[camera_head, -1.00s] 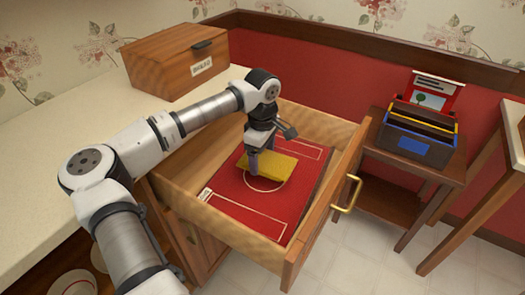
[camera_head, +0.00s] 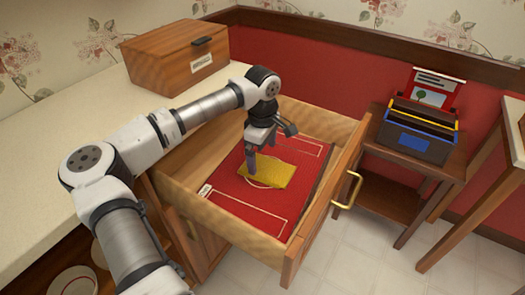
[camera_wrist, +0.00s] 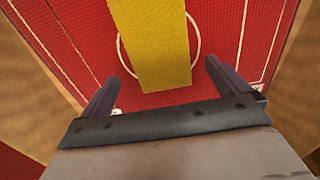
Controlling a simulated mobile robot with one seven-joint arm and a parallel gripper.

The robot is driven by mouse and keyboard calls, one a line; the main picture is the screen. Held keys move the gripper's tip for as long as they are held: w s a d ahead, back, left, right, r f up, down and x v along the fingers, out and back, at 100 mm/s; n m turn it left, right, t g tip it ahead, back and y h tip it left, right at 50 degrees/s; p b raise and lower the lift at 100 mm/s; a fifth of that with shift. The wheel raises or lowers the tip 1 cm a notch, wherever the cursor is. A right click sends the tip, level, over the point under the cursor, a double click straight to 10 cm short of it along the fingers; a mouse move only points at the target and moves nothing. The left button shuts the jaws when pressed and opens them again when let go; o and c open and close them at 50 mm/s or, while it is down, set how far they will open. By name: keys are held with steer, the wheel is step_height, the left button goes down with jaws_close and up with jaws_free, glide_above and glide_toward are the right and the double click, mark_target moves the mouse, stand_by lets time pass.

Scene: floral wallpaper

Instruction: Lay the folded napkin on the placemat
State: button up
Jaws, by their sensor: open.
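The folded napkin (camera_head: 270,173) is a flat yellow rectangle. It lies on the red placemat (camera_head: 258,215), across the placemat's white circle, inside the pulled-out drawer (camera_head: 238,230). In the wrist view, the napkin (camera_wrist: 155,45) runs up from between my fingers and covers the middle of the circle on the placemat (camera_wrist: 75,50). My gripper (camera_head: 251,163) is just above the napkin's left end. In the wrist view my gripper (camera_wrist: 161,78) is open, with a finger on each side of the napkin and apart from it. The napkin's far end is cut off there.
The drawer's wooden walls surround the placemat. A brass handle (camera_head: 347,190) is on its front. A wooden box (camera_head: 176,58) stands on the counter. A side table (camera_head: 385,190) at the right holds a dark organizer (camera_head: 415,135).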

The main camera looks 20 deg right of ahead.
stand_by(0.5)
step_height(320, 180, up, 9)
steer(key=p, duration=0.5)
stand_by(0.5)
stand_by(0.5)
